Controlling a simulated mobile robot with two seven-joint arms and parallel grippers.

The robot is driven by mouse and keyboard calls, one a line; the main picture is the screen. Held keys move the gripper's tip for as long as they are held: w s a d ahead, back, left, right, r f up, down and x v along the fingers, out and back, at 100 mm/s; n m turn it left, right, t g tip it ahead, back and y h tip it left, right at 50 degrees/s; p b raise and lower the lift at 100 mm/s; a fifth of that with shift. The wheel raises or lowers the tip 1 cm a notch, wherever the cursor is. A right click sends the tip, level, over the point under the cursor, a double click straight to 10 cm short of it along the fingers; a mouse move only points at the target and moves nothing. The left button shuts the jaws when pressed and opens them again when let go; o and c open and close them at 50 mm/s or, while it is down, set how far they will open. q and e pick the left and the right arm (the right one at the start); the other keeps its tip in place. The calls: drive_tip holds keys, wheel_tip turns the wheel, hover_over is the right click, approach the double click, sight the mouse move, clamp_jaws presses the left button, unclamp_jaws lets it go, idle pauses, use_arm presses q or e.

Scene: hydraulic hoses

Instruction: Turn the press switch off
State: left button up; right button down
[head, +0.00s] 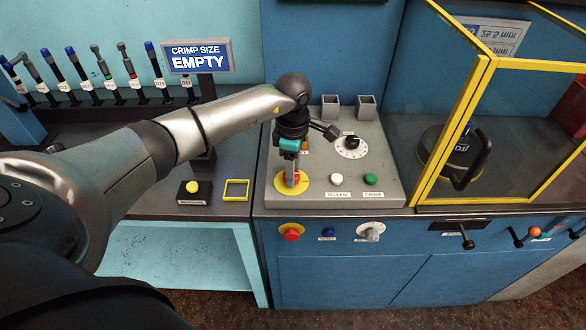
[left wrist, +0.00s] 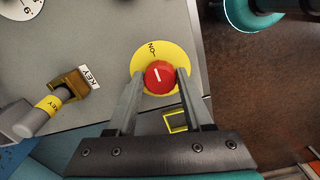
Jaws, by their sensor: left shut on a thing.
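The press switch is a red round knob (left wrist: 159,77) with a white line on a yellow disc (left wrist: 150,50) marked ON. In the head view the yellow disc (head: 283,187) lies at the front left of the grey control panel (head: 310,191), and my gripper partly covers the knob. My left gripper (head: 292,180) points down at it. In the left wrist view its two fingers (left wrist: 158,82) are closed on either side of the red knob and hold it. The white line on the knob is tilted. My right gripper is in neither view.
The panel also has a dial (head: 351,147), a white button (head: 337,179) and a green button (head: 370,179). A key with a yellow tag (left wrist: 50,104) sits near the knob. A yellow-framed guard (head: 481,85) stands at the right. A crimp size sign (head: 197,57) reads EMPTY.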

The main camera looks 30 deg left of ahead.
use_arm(q)
clamp_jaws()
idle(0.3)
drive_tip(key=n, duration=0.4)
drive_tip(key=shift+w+n, duration=0.1)
drive_tip(key=shift+n, duration=0.3)
drive_tip(key=n+p, duration=0.1)
drive_tip(key=n, duration=0.3)
drive_tip(key=shift+a+r, duration=0.1)
drive_tip(key=n+p, duration=0.1)
drive_tip(key=n, duration=0.4)
drive_tip(key=shift+w+a+p, duration=0.1)
drive_tip(key=shift+p, duration=0.25)
drive_tip(key=shift+n+p, duration=0.7)
drive_tip(key=shift+n, duration=1.3)
